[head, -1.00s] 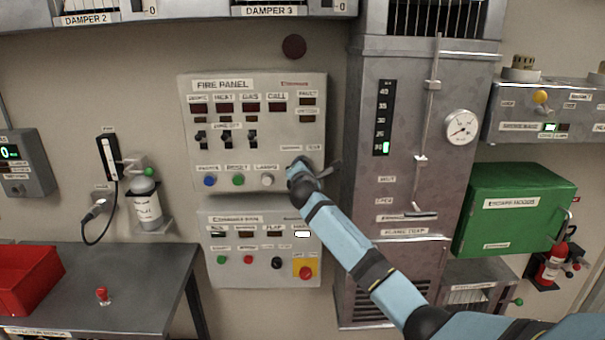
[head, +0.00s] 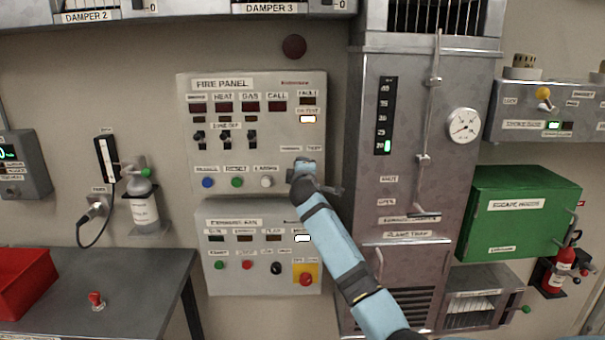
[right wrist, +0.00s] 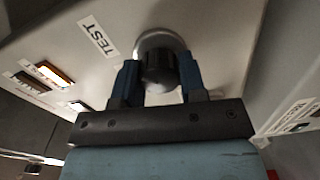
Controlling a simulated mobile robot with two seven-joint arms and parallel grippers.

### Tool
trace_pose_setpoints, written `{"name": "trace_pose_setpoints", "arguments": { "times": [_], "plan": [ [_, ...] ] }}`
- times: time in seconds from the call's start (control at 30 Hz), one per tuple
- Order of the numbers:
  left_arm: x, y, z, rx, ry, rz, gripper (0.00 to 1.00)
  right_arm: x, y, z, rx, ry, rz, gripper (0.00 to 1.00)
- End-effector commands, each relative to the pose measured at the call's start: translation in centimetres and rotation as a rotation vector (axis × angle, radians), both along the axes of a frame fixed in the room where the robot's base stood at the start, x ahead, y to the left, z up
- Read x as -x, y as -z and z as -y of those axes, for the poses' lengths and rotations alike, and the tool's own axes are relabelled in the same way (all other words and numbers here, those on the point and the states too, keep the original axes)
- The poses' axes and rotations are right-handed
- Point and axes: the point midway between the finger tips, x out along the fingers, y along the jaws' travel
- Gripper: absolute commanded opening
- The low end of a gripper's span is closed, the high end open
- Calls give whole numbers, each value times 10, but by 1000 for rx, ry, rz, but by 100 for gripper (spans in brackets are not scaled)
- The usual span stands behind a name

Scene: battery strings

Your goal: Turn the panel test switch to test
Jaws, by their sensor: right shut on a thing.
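The fire panel (head: 230,85) is the upper grey box on the wall. Its test switch shows in the right wrist view as a dark round knob (right wrist: 159,70) on a metal collar, beside a "TEST" label (right wrist: 98,36). My right gripper (right wrist: 158,82) is shut on this knob, one blue finger on each side. In the head view my right gripper (head: 303,172) covers the switch at the panel's lower right. An indicator (head: 307,119) at the panel's right edge glows orange-white; it also glows in the right wrist view (right wrist: 55,73). My left gripper is not in view.
The metal flame trap cabinet (head: 408,150) stands close right of my arm. Blue, green and white buttons (head: 266,182) lie left of the gripper. A bench (head: 150,285) is at lower left.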

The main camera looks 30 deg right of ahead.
Motion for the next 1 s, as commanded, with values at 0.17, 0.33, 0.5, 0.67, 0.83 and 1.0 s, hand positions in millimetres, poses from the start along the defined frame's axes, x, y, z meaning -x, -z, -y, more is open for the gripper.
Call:
{"name": "trace_pose_setpoints", "arguments": {
  "times": [0.17,0.33,0.5,0.67,0.83,1.0],
  "plan": [
    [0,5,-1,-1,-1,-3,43,0,-1,0,-41,0,26,15],
    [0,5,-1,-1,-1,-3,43,0,-1,0,-56,0,35,15],
    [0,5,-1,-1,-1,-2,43,0,-1,0,-58,-1,37,15],
    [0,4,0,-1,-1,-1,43,0,-1,0,-57,-1,37,15],
    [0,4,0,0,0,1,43,0,-1,0,-57,-1,36,63],
    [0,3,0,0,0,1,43,0,-1,0,-56,0,35,63]
  ]
}}
